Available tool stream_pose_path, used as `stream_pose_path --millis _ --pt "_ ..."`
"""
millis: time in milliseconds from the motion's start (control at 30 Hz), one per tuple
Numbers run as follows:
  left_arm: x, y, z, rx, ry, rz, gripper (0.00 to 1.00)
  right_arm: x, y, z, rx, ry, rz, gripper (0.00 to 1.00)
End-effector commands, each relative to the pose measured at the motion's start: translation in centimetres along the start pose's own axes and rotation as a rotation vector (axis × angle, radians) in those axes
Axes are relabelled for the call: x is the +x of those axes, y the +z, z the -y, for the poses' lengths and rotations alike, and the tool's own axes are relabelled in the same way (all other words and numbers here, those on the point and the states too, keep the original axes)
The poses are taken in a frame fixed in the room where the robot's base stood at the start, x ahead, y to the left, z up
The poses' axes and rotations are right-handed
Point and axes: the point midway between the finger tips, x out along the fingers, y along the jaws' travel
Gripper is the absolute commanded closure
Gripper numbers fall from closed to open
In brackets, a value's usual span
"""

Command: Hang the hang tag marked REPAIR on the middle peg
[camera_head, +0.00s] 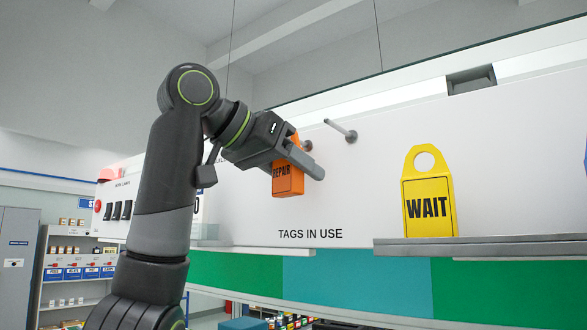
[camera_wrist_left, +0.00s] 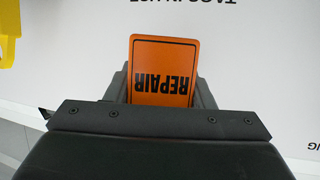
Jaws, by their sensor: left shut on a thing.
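The orange hang tag marked REPAIR (camera_head: 287,182) is held in my left gripper (camera_head: 306,163), which is shut on it in front of the white board. In the left wrist view the tag (camera_wrist_left: 163,68) stands out between the fingers, its lettering upside down. Its hole is not visible; the upper part is hidden by the gripper. Two grey pegs show on the board: one (camera_head: 342,131) to the upper right of the gripper, clear and empty, and one (camera_head: 307,146) partly behind the gripper. Any further peg is hidden, so I cannot tell which is the middle one. My right gripper is not in view.
A yellow WAIT tag (camera_head: 428,205) stands upright on a grey ledge (camera_head: 480,246) to the right. The white board (camera_head: 362,205) is bare between that tag and my gripper. Below, the board reads TAGS IN USE (camera_head: 310,233). A switch panel (camera_head: 120,215) is at left.

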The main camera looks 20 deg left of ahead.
Motion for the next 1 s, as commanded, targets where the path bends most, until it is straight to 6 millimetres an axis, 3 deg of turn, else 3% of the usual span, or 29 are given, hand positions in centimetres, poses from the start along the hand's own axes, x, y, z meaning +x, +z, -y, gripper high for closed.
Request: stream_pose_path --millis 433,467,633,1000 --pt "0.03 0.02 0.0 0.0 0.0 0.001 0.74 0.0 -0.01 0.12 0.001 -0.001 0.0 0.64" --pt "0.03 0.02 0.0 0.0 0.0 0.001 0.49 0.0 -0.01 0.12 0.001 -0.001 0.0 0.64" --pt "0.03 0.02 0.0 0.0 0.0 0.001 0.27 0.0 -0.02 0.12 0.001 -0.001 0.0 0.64" --pt "0.04 0.03 0.0 0.0 0.0 0.002 0.26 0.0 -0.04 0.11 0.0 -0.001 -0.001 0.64"
